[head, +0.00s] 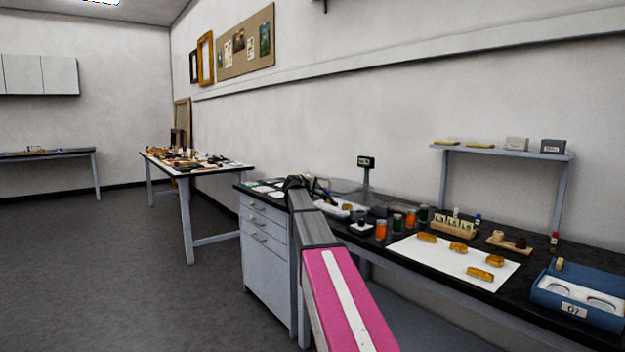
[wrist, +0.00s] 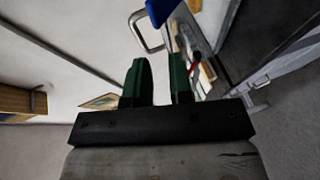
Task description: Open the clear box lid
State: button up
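A see-through, box-like shape (head: 347,187), which looks like the clear box, stands on the black bench just right of my gripper (head: 296,183) in the head view. Its lid edges are too faint to tell whether it is open or shut. A white tray with a small gilt piece shows at its base. My arm reaches over the bench's left part and hides some of it. In the wrist view my gripper's two green fingers (wrist: 159,82) stand apart with nothing between them. A metal loop handle (wrist: 137,32) and a blue part (wrist: 161,10) show beyond the fingertips; I cannot tell what they belong to.
Orange and green jars (head: 397,224) stand right of the clear shape. A white sheet (head: 450,277) with several gilt fragments and a blue box (head: 548,289) lie further right. A small display on a post (head: 366,163) rises behind. A drawer unit (head: 262,240) is below.

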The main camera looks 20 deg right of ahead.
jog(key=shift+n+t, duration=0.3)
jog(key=w+d, duration=0.2)
jog(key=w, duration=0.1)
jog(key=w+d, duration=0.3)
jog(key=w+d+r, duration=0.1)
jog(key=w+d, duration=0.1)
jog(key=w, duration=0.1)
jog(key=shift+w+d, duration=0.3)
jog(key=shift+w, duration=0.1)
jog(key=shift+c, duration=0.3)
grip_shut()
